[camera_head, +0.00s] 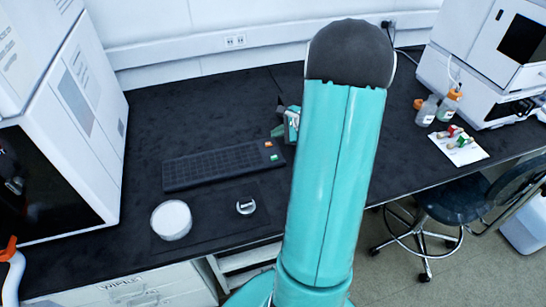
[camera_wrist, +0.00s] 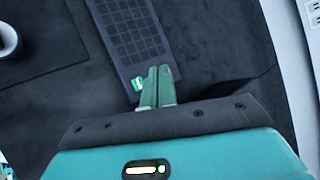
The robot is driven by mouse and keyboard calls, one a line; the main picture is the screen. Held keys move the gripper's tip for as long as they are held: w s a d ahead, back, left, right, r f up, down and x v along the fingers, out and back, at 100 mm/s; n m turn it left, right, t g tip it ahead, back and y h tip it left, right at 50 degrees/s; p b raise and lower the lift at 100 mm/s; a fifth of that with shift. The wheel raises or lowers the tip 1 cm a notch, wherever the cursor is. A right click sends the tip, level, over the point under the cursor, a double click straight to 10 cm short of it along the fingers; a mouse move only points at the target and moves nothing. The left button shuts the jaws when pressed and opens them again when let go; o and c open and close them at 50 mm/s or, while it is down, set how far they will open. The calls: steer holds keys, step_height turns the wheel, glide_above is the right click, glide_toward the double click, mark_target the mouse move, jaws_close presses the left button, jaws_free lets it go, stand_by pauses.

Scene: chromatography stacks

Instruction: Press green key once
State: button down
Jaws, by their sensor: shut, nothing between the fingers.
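The dark keyboard (camera_head: 222,166) lies on the black bench, with a green key (camera_head: 275,156) and an orange key (camera_head: 268,144) at its right end. In the wrist view the green key (camera_wrist: 138,84) shows just left of my gripper (camera_wrist: 159,72). My gripper is shut and empty, with its green fingers over the end of the keyboard (camera_wrist: 128,30). The orange key is partly hidden behind the right fingertip. I cannot tell the height of the fingertips above the keys. In the head view my arm hides most of the gripper.
A white round container (camera_head: 171,220) and a small metallic item (camera_head: 245,206) stand in front of the keyboard. A white instrument (camera_head: 75,130) is at the left. Bottles (camera_head: 438,108), a paper with vials (camera_head: 457,146) and a stool (camera_head: 450,200) are at the right.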

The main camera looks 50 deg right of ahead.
mark_target(277, 158)
steer(key=shift+f, duration=4.05)
steer(key=shift+f, duration=0.2)
steer(key=shift+f, duration=0.25)
steer(key=shift+f, duration=0.35)
steer(key=shift+r, duration=0.8)
steer(key=shift+r, duration=2.5)
